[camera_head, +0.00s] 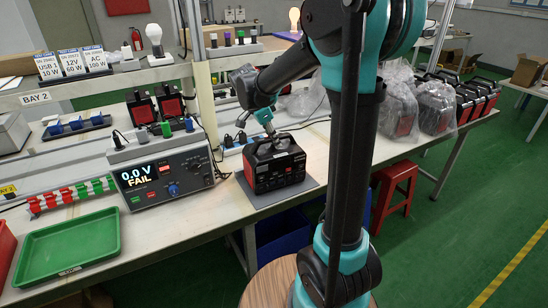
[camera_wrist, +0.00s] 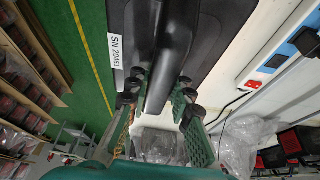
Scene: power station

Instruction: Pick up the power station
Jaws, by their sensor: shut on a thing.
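The power station (camera_head: 276,171) is a black and red box with a top handle. It stands on a dark grey mat (camera_head: 312,182) at the front edge of the workbench. My gripper (camera_head: 271,134) reaches down to its top from above and is shut on its handle. In the wrist view, the black power station (camera_wrist: 200,22) with a label reading SN 20461 fills the top. The handle runs between the fingers of my gripper (camera_wrist: 160,92). The exact finger contact is partly hidden.
A tester (camera_head: 163,181) showing "0.0 V FAIL" stands close on the left. A green tray (camera_head: 68,243) lies at the front left. Bagged power stations (camera_head: 437,107) stand at the right. A red stool (camera_head: 397,181) and a blue bin (camera_head: 283,238) are below the bench.

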